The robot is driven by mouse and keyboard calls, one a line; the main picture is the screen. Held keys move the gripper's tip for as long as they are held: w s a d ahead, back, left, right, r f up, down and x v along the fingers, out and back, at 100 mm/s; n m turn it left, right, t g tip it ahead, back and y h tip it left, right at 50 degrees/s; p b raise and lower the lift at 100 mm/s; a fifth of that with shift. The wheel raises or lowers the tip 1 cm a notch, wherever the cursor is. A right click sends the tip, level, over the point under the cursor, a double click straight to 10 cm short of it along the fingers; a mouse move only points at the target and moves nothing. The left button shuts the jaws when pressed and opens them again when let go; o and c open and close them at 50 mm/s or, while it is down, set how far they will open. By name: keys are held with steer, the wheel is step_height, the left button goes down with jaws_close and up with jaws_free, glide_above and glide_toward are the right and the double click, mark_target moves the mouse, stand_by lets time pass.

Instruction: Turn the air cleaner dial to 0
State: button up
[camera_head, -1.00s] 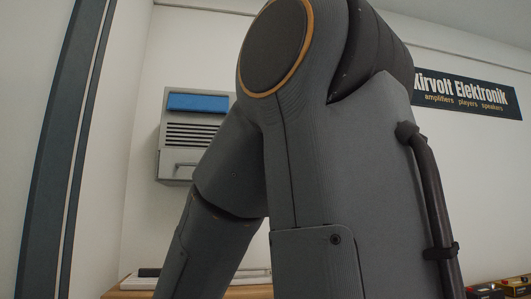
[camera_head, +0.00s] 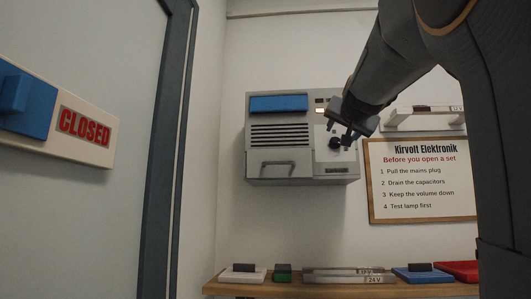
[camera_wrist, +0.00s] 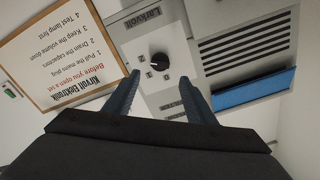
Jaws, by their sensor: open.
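The air cleaner (camera_head: 255,160) is a light grey box on the wall, with a blue panel, dark vent slots and a drawer handle. Its black dial (camera_wrist: 160,62) sits on a pale plate with small marks around it, and the wrist view shows it upside down. The dial has a light pointer line; I cannot surely read its setting. My gripper (camera_wrist: 156,92) is open, its two blue-grey fingers spread on either side of the dial's line, with the dial beyond their tips. In the head view my gripper (camera_head: 345,138) is in front of the dial and partly hides it.
A framed notice (camera_head: 420,180) hangs right of the cleaner. A white bracket-like object (camera_head: 425,119) is above it. A wooden shelf (camera_head: 330,289) below carries several items. A door with a CLOSED sign (camera_head: 85,127) stands at left. The wall below the cleaner is clear.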

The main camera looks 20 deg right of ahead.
mark_target(337, 140)
steer(key=p+x, duration=0.2)
steer(key=x, duration=0.5)
steer(key=shift+w+d+f, duration=0.1)
steer(key=shift+w+d, duration=0.05)
steer(key=shift+w, duration=0.15)
steer(key=c, duration=1)
